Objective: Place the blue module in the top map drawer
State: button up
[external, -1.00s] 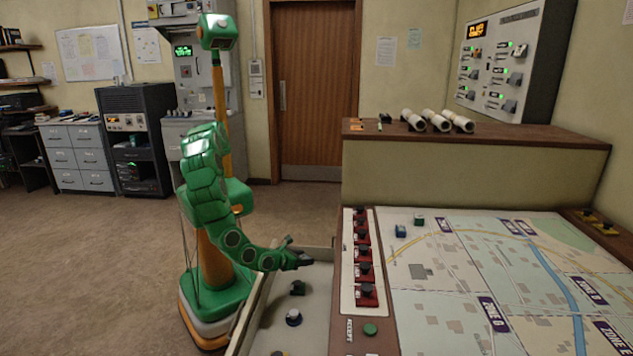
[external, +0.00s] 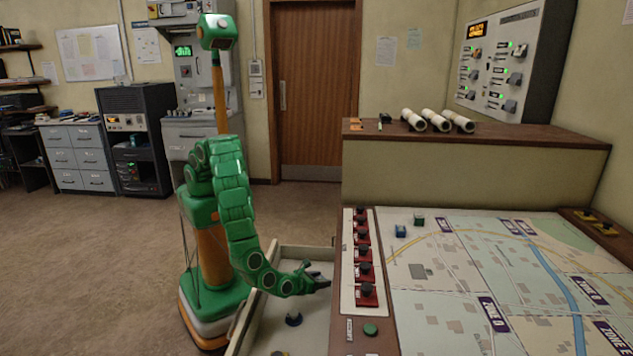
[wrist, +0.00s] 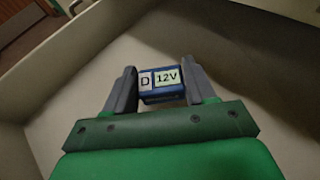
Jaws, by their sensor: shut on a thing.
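My gripper (external: 319,275) is low over the open, pale drawer (external: 270,318) at the left side of the map table. In the wrist view its two dark jaws (wrist: 160,84) are shut on a blue module (wrist: 163,98) with white labels reading "D" and "12V". The drawer's pale floor and walls (wrist: 75,62) surround the module in that view. I cannot tell whether the module touches the floor. In the external view the held module is too small or hidden to make out.
A dark round-topped object (external: 293,319) is in the drawer. A small blue block (external: 401,231) and a green block (external: 419,219) stand on the map (external: 450,300). A row of red-based switches (external: 364,270) lines the table's edge beside the drawer. Open floor lies left.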

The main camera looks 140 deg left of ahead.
jog(key=shift+w+f, duration=0.15)
jog(key=shift+f, duration=1.55)
jog(key=shift+f, duration=0.1)
jog(key=o, duration=0.8)
jog(key=v, duration=0.3)
jog(key=shift+w+d, duration=0.1)
jog(key=shift+d, duration=0.05)
notch_tip(320, 180, up, 5)
jog(key=shift+f, duration=0.1)
jog(key=shift+r, duration=1.2)
